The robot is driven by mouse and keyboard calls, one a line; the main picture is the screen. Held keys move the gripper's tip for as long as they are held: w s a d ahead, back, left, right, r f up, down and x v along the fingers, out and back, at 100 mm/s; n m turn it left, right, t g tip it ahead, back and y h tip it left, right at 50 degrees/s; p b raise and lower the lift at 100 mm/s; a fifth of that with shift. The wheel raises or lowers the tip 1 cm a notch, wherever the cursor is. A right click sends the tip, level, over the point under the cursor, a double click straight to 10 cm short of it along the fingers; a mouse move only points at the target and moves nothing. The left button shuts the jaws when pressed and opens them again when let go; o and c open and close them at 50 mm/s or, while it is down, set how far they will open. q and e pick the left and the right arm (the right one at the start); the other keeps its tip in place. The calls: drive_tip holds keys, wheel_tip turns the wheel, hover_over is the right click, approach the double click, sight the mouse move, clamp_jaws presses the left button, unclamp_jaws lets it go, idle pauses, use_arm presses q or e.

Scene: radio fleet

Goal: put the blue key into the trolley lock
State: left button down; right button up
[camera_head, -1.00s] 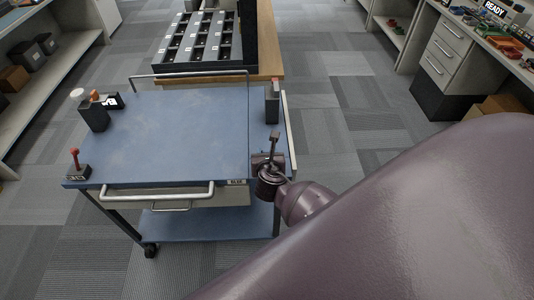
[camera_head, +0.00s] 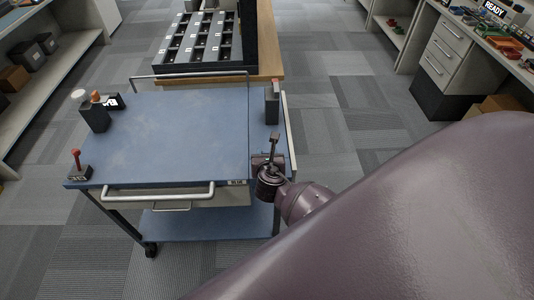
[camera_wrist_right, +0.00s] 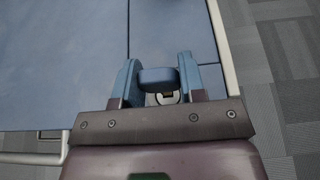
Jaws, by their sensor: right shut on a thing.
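The trolley (camera_head: 180,130) has a blue top and stands in front of me. My right gripper (camera_head: 270,163) is over its front right corner. In the right wrist view, my right gripper (camera_wrist_right: 159,78) is shut on the blue key (camera_wrist_right: 157,77), whose rounded bow shows between the two blue fingers. Just behind the bow is a pale round part with a dark middle (camera_wrist_right: 167,97), perhaps the trolley lock. The key's tip is hidden, so I cannot tell whether it is inside the lock. My left gripper is not in view.
On the trolley top stand a red-knobbed part (camera_head: 76,160) at front left, a dark block (camera_head: 95,117) at back left and a grey upright holder (camera_head: 272,103) at back right. A handle (camera_head: 160,193) crosses the front. A wooden table with a black slotted rack (camera_head: 200,42) stands behind.

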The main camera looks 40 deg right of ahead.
drive_tip(key=shift+p, duration=0.4)
drive_tip(key=shift+f+b, duration=1.2)
drive_tip(key=shift+f, duration=0.75)
idle(0.3)
drive_tip(key=o, duration=1)
drive_tip(key=p+v, duration=0.1)
drive_tip(key=v, duration=0.9)
drive_tip(key=shift+s+a+r, duration=0.15)
drive_tip(key=shift+s+r, duration=0.05)
drive_tip(key=shift+s, duration=0.15)
